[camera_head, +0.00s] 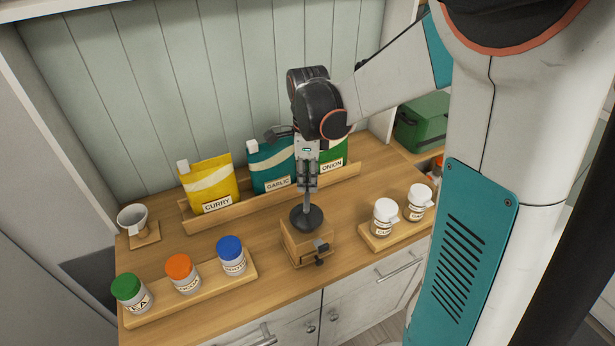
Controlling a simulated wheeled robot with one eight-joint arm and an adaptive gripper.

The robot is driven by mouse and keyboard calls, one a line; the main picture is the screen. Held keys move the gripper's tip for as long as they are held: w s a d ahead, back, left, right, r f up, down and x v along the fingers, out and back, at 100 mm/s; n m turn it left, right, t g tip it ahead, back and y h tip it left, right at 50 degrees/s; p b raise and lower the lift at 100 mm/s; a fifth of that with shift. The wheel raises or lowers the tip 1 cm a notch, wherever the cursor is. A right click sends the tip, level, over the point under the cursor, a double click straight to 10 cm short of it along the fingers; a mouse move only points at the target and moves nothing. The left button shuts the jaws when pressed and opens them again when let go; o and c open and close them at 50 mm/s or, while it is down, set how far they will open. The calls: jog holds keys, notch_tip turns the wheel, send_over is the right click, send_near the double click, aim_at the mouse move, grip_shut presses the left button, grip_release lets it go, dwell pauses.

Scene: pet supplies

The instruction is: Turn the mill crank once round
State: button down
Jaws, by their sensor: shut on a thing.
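The mill (303,249) stands near the front edge of the wooden counter. It has a square wooden body, a dark round top (307,218) and a dark fitting (320,250) on its front. My gripper (306,187) is directly above the mill, pointing down. It is shut on the thin upright grey part of the mill crank (306,201), which rises from the dark top. The fingers cover the upper end of this part, and the crank's full shape cannot be made out.
Yellow curry (208,183), teal garlic (271,165) and green onion (333,152) bags stand on a rack behind the mill. Several lidded jars stand on trays (196,294) at front left and right (398,231). A white cup (133,219) is at far left.

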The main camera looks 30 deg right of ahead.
jog(key=c, duration=1.3)
grip_release()
jog(key=shift+c, duration=0.2)
notch_tip(320, 180, up, 12)
jog(key=shift+s, duration=0.1)
jog(key=n+t+b, duration=0.3)
jog(key=n+b, duration=0.1)
jog(key=n, duration=0.7)
send_near(308, 182)
jog(key=s+a, duration=0.4)
jog(key=s, duration=0.1)
jog(key=s+a+f+n+t+b, duration=0.2)
jog(key=s+f+n, duration=0.4)
jog(key=n, duration=0.7)
jog(key=shift+s+a+t+b, duration=0.4)
jog(key=shift+s+t+b, duration=0.25)
jog(key=shift+t, duration=0.45)
